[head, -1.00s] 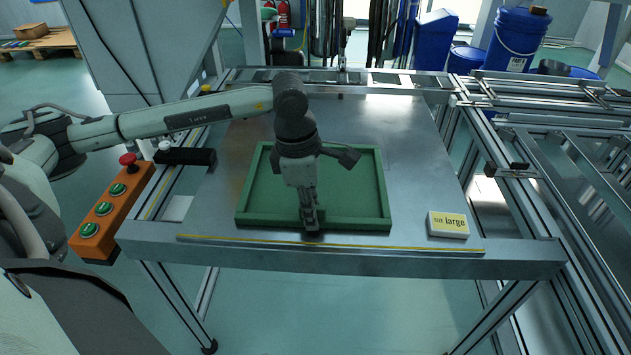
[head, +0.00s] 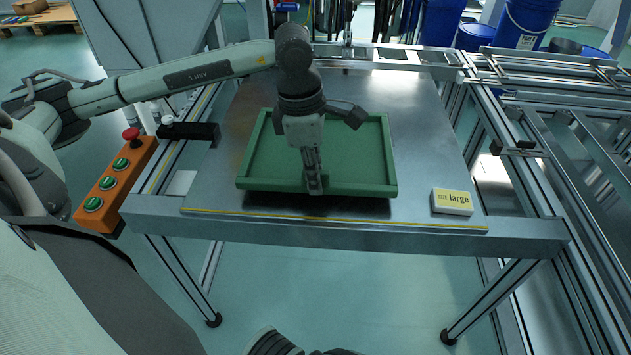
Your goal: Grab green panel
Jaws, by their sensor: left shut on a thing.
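The green panel (head: 355,155) is a shallow rectangular tray shape with a raised rim, in the middle of the head view over the metal table (head: 420,130). My left gripper (head: 315,188) points down at the middle of the panel's near rim and is shut on that rim. The near edge is off the table, with a dark shadow under it. Whether the far edge touches the table cannot be told, as the arm hides part of it.
A yellow and white block marked "large" (head: 452,202) lies right of the panel. An orange box with green buttons and a red knob (head: 115,185) is on the left edge. A black bar (head: 190,132) stands near the panel's left. Metal rails (head: 535,150) run along the right.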

